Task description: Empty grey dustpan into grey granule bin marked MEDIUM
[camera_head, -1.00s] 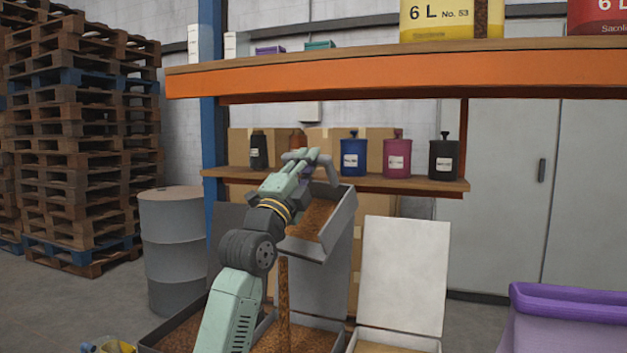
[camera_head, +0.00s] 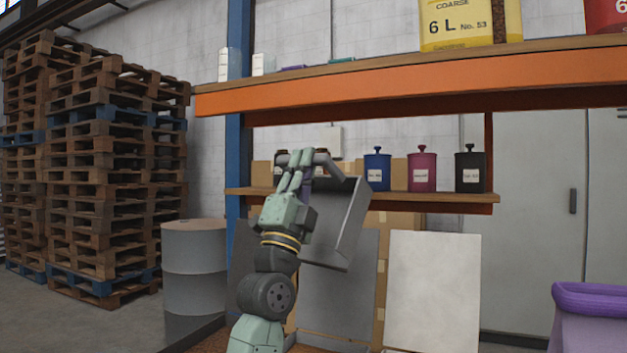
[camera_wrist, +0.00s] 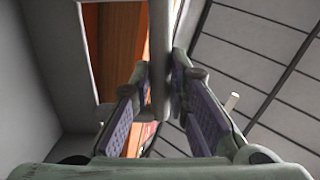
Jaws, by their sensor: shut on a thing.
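My gripper (camera_head: 308,165) is shut on the handle of the grey dustpan (camera_head: 340,225), raised in front of the lower shelf. The dustpan is steeply tilted, with its open end down, and its visible inside looks bare. In the wrist view my gripper (camera_wrist: 160,75) has its fingers on both sides of the grey handle (camera_wrist: 161,45). Below the dustpan stands a raised grey lid (camera_head: 345,290); only a sliver of the bin rim (camera_head: 328,341) shows at the bottom edge. No MEDIUM marking can be read, and the bin's contents are mostly hidden.
Blue (camera_head: 377,172), magenta (camera_head: 422,172) and black (camera_head: 469,172) canisters stand on the lower shelf (camera_head: 440,197) behind the dustpan. An orange shelf beam (camera_head: 400,85) runs above. A white raised lid (camera_head: 432,290) stands at right, a grey drum (camera_head: 194,265) at left.

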